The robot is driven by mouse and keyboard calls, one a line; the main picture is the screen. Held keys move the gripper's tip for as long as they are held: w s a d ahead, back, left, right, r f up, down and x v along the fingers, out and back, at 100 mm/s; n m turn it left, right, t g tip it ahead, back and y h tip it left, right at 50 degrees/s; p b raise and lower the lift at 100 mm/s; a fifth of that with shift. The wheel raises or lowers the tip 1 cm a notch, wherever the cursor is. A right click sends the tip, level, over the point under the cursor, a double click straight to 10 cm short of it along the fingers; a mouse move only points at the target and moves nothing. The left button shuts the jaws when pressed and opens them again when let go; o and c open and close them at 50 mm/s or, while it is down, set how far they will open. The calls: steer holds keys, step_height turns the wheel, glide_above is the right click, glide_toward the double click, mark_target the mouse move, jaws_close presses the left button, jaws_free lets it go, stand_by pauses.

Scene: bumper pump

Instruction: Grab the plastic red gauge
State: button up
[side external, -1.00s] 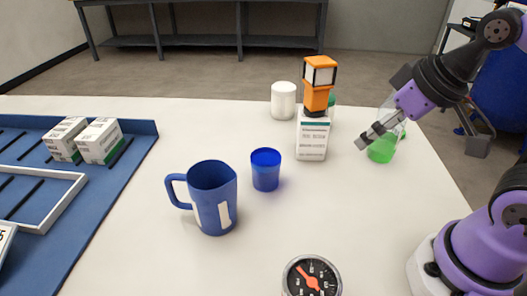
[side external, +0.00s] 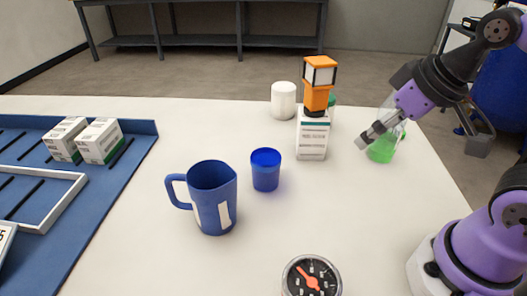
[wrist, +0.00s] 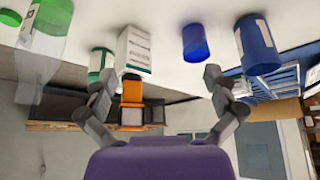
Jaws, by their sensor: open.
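The gauge (side external: 311,277) has a round black dial with white marks and a red needle inside a silvery rim. It lies at the near edge of the side view, cut off by the bottom of the picture. I cannot make it out in the wrist view. My gripper (side external: 368,139) is at the right of the table, in front of the flask with green liquid and well behind the gauge. In the wrist view my gripper (wrist: 158,85) has its two fingers spread wide with nothing between them.
A blue jug (side external: 213,205) and a blue cup (side external: 265,172) stand mid-table. A white box (side external: 312,140) has an orange device (side external: 319,85) above it. A white jar (side external: 283,100) and green-liquid flask (side external: 383,150) are behind. A blue tray (side external: 100,188) lies left. Table around the gauge is clear.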

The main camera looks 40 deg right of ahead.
steer(key=m+g, duration=0.4)
steer(key=g, duration=0.3)
glide_above(312, 281)
steer(key=w, duration=0.1)
steer(key=shift+w+d+f+y, duration=0.1)
steer(key=shift+d+f+y, duration=0.1)
steer(key=shift+f, duration=0.3)
steer(key=shift+d+f+y, duration=0.1)
steer(key=shift+f+y, duration=0.1)
steer(key=shift+f, duration=0.3)
steer(key=shift+m, duration=0.3)
steer(key=f, duration=0.3)
steer(key=s+f, duration=0.1)
steer(key=shift+a+f, duration=0.3)
steer(key=shift+a, duration=0.1)
steer(key=f, duration=0.6)
steer(key=shift+s+d, duration=0.1)
steer(key=shift+s, duration=0.1)
steer(key=c, duration=1.2)
